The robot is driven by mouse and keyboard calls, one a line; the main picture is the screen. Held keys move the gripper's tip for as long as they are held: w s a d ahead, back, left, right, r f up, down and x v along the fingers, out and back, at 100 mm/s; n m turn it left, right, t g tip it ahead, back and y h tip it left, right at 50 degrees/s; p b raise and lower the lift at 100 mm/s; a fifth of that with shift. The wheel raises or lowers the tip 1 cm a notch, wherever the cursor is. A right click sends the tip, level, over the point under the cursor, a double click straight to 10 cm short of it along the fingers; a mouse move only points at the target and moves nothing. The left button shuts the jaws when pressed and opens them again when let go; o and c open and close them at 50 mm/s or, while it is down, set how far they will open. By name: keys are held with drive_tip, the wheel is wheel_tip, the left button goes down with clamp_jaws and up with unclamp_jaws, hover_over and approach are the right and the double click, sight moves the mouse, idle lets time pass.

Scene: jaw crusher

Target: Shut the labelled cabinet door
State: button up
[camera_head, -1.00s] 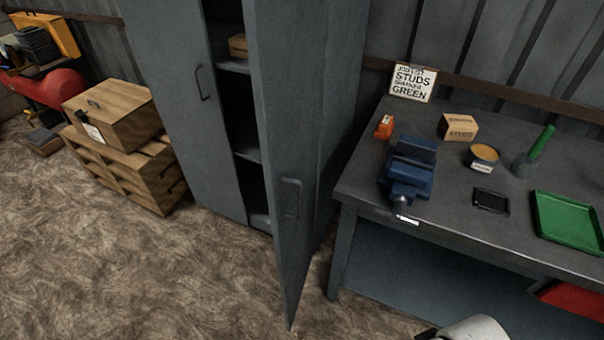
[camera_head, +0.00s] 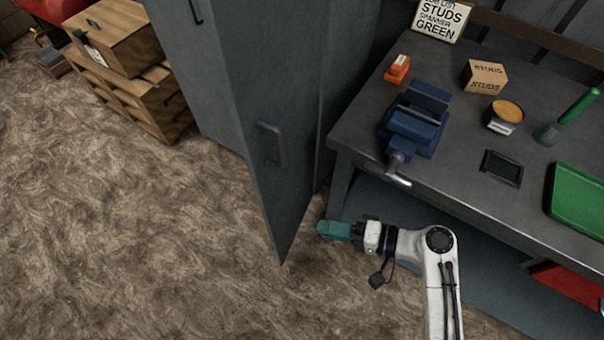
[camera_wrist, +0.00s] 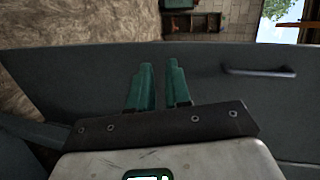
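A tall grey cabinet stands at the upper middle of the head view. Its right door (camera_head: 275,90) is swung open towards me, with a bar handle (camera_head: 270,143) on it. I can make out no label on the door. My gripper (camera_head: 322,229), with green fingers, is low by the door's lower free end, on its right, workbench side. In the wrist view the two fingers (camera_wrist: 159,88) are apart with nothing between them, in front of the grey door panel (camera_wrist: 210,70). The handle (camera_wrist: 258,72) shows to their right. Whether they touch the panel is unclear.
A workbench (camera_head: 465,205) stands close on the right, with a blue vise (camera_head: 415,120) overhanging its edge, a studs box (camera_head: 484,77) and a green tray (camera_head: 580,200). Wooden crates (camera_head: 130,80) stand left of the cabinet. The floor left of the door is clear.

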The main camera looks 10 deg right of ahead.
drive_tip(key=w+r+t, duration=0.1)
drive_tip(key=w+d+r+m+y, duration=0.1)
drive_tip(key=w+r+m+t, duration=0.1)
drive_tip(key=shift+w+d+t+y, duration=0.3)
drive_tip(key=shift+w+d+y, duration=0.05)
drive_tip(key=shift+y, duration=0.05)
clamp_jaws()
drive_tip(key=p, duration=0.2)
approach(267, 182)
drive_tip(key=x, duration=0.7)
drive_tip(key=shift+r, duration=0.15)
